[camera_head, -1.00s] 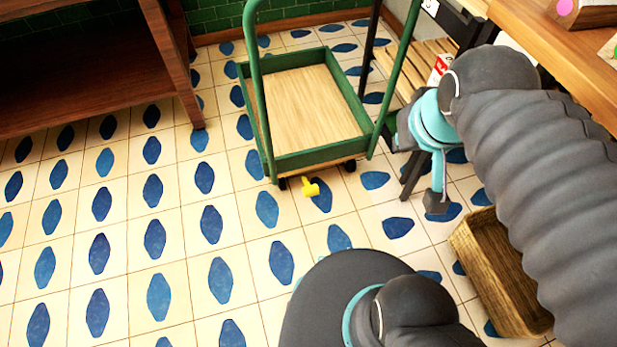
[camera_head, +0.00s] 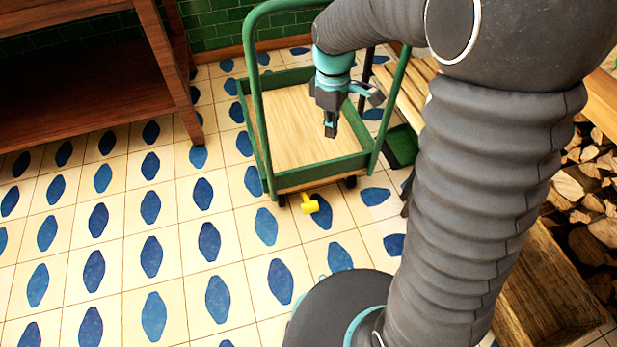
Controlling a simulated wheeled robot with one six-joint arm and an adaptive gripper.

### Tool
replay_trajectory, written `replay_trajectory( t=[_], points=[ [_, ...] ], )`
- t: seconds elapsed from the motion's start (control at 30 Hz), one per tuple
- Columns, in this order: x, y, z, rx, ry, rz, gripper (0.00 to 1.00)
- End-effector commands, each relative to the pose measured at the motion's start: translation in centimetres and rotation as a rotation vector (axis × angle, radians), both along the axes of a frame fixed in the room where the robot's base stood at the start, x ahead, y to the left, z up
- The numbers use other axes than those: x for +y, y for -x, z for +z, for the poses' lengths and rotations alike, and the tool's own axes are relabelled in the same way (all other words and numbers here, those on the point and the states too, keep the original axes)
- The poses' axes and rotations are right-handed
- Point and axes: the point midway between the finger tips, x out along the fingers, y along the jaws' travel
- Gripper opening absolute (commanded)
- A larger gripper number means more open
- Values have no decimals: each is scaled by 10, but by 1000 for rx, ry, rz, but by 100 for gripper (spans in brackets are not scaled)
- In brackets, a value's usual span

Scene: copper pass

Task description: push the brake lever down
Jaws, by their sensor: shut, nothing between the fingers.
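The brake lever (camera_head: 310,203) is a small yellow piece low at the near edge of the green cart (camera_head: 318,172), just above the tiled floor. It sticks out toward me between the cart's front wheels. My gripper (camera_head: 330,130) points downward over the cart's wooden bed, with its fingers shut and nothing between them. It is above and slightly right of the lever in the picture, clearly apart from it. The lever is in plain view, not covered by my arm.
The cart's green handle frame (camera_head: 258,100) rises on its left side, and another upright stands at right. A wooden shelf (camera_head: 158,75) stands at left. A wooden crate (camera_head: 550,285) and stacked firewood (camera_head: 590,180) are at right. The tiled floor in front of the cart is clear at left.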

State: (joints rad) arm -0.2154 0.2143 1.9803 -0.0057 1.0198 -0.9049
Motion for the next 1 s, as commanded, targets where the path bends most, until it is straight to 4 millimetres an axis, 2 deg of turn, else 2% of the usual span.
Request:
replay_trajectory(
  t=[0.03, 0.17, 0.3, 0.4, 0.53, 0.7, 1.0],
  points=[
    [6, -7, -15, 27, 3, 49, 0],
    [21, -22, -49, 92, 3, 195, 0],
    [38, -38, -92, 169, -7, 382, 0],
    [49, -45, -122, 223, -20, 508, 0],
    [60, -50, -152, 273, -37, 631, 0],
    [66, -52, -171, 303, -51, 709, 0],
    [67, -53, -173, 307, -52, 719, 0]
  ],
)
